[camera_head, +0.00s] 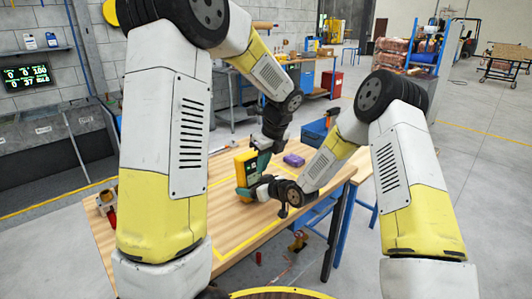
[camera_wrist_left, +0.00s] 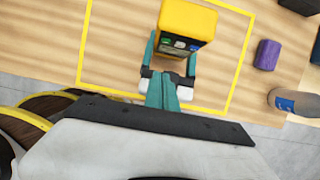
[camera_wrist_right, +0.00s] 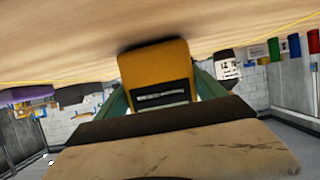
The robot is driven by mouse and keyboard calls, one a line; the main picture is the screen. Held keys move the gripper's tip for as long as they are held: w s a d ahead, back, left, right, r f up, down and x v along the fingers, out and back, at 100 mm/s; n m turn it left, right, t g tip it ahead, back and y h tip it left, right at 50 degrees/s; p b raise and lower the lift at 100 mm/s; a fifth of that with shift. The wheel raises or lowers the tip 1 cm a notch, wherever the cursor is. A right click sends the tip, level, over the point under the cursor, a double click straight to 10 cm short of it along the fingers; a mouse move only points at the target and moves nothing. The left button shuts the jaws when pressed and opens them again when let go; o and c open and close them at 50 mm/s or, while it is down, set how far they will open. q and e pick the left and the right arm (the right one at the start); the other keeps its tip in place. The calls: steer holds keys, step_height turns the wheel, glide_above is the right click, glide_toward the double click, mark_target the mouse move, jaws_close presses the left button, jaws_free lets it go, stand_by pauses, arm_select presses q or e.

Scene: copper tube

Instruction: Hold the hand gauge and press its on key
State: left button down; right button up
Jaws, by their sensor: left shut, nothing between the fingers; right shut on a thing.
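The hand gauge (camera_head: 245,168) is a yellow block with a dark face, held above the wooden table. In the left wrist view the yellow gauge (camera_wrist_left: 187,22) shows small keys, green and white among them, on its dark face. My right gripper (camera_head: 254,189) is shut on it. In the right wrist view its teal fingers stand on both sides of the gauge (camera_wrist_right: 155,72). My left gripper (camera_head: 263,152) comes down from above, close to the gauge. Its teal fingers (camera_wrist_left: 163,86) are shut and empty, just short of the key face; I cannot tell whether they touch.
A yellow line frame (camera_wrist_left: 236,80) is marked on the table (camera_head: 180,222). A purple block (camera_head: 293,160) lies behind and to the right of the gauge. A small red-handled item (camera_head: 108,204) is at the table's left edge. The front of the tabletop is largely clear.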

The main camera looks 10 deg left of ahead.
mark_target(248, 168)
steer(key=shift+s+f, duration=0.2)
steer(key=shift+f, duration=0.1)
arm_select(q)
steer(key=shift+w+a+f, duration=0.3)
steer(key=shift+w+a, duration=0.15)
steer(key=shift+a, duration=0.15)
steer(key=shift+w+a+f, duration=0.3)
steer(key=shift+w+a, duration=0.15)
steer(key=shift+a, duration=0.15)
steer(key=shift+w+a+f, duration=0.3)
steer(key=shift+w+a, duration=0.15)
steer(key=shift+a, duration=0.15)
